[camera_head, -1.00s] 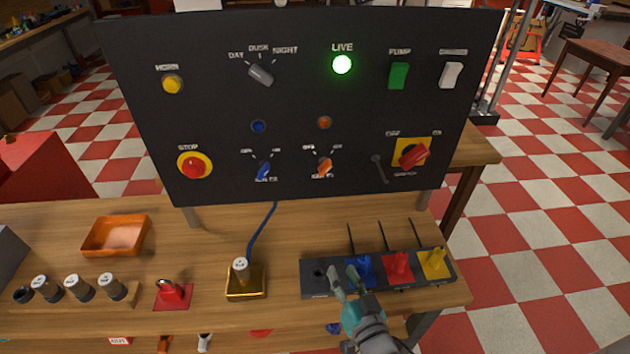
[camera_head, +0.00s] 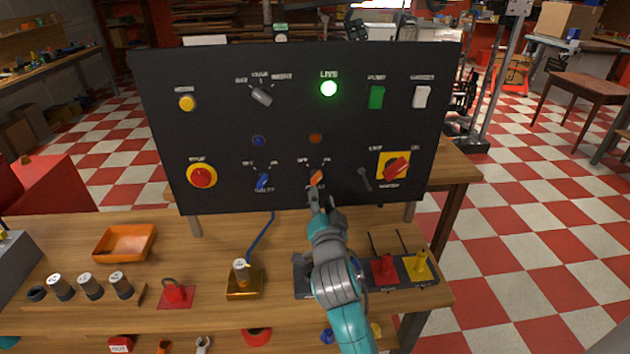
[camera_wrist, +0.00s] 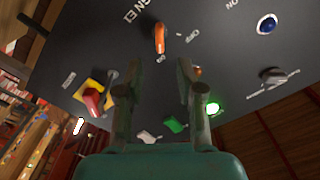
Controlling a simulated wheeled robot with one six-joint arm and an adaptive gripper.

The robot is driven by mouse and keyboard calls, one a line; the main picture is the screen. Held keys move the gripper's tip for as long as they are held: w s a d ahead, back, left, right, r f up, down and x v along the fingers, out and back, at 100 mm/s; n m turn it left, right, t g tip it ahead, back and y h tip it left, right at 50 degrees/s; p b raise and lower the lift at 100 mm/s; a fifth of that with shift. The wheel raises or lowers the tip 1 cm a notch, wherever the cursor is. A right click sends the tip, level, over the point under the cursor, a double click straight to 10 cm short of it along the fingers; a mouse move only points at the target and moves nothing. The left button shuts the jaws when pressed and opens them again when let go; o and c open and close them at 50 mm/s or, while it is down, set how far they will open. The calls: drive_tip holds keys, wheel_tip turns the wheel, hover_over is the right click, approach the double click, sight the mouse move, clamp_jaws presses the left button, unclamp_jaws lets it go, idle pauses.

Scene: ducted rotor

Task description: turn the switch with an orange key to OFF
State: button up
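The switch with an orange key (camera_head: 317,178) is on the lower middle of the black panel. In the wrist view the orange key (camera_wrist: 160,38) lies ahead of the fingers, with one end toward what looks like the ON word and the OFF word to its right. My gripper (camera_head: 321,196) is in front of the panel, just below the orange key. In the wrist view my gripper (camera_wrist: 156,80) has its two fingers apart with nothing between them. The gap from fingertips to key is hard to judge.
A blue key switch (camera_head: 263,181) sits left of the orange one. A grey lever (camera_head: 364,179) and a red rotary switch (camera_head: 396,167) are to the right. The green LIVE lamp (camera_head: 329,88) is lit. Red (camera_head: 384,270) and yellow (camera_head: 420,265) pieces stand below on the bench.

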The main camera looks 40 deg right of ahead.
sight(318, 181)
drive_tip(key=x, duration=0.9)
drive_tip(key=shift+w+d, duration=0.2)
drive_tip(key=shift+w, duration=0.05)
drive_tip(key=shift+c, duration=0.2)
clamp_jaws()
